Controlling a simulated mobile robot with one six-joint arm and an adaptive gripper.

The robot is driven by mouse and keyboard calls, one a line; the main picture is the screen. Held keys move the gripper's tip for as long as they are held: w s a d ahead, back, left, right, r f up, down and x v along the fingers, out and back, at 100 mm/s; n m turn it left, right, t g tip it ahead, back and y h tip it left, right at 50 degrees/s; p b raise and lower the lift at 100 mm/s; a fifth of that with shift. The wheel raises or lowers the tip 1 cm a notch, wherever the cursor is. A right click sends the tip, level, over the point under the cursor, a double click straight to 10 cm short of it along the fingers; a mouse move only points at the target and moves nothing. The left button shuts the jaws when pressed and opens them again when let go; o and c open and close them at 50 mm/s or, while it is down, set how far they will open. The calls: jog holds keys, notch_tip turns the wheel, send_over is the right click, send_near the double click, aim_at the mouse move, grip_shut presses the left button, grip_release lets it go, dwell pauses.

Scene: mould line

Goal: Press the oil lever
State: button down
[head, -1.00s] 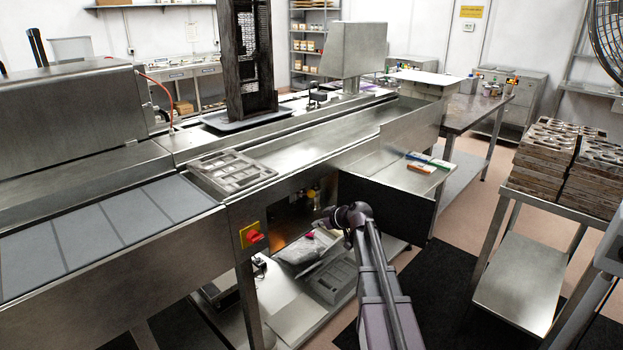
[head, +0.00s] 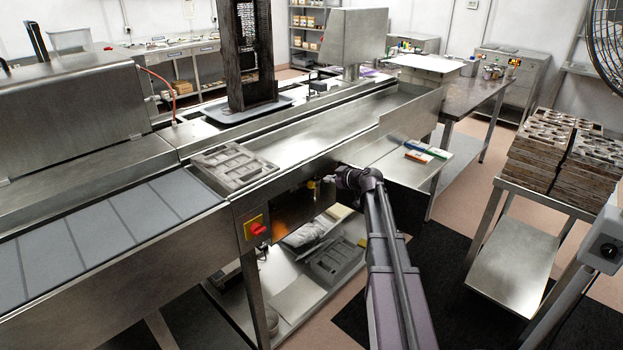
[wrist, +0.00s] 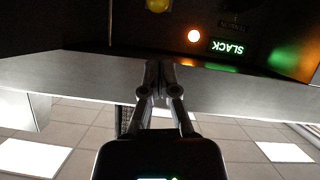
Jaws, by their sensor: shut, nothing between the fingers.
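My gripper (wrist: 158,72) is shut and empty, its fingertips together in the middle of the wrist view. It faces a dark panel with a lit, upside-down green SLACK sign (wrist: 227,47) and a glowing round lamp (wrist: 194,36). A yellow round part (wrist: 157,5) is cut off at the top edge of the wrist view.
A steel rim (wrist: 70,77) crosses the wrist view behind the fingers. A red switch on a yellow plate (head: 257,229) is left of the recess. A lower shelf (head: 297,300) holds grey trays. A side shelf (head: 400,168) and a stand with stacked moulds (head: 530,260) are right.

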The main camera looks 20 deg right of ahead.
aim_at(311, 186)
jog(key=shift+w+f, duration=0.1)
jog(key=shift+b+x, duration=2.1)
jog(key=shift+x, duration=2.8)
jog(key=shift+a, duration=0.2)
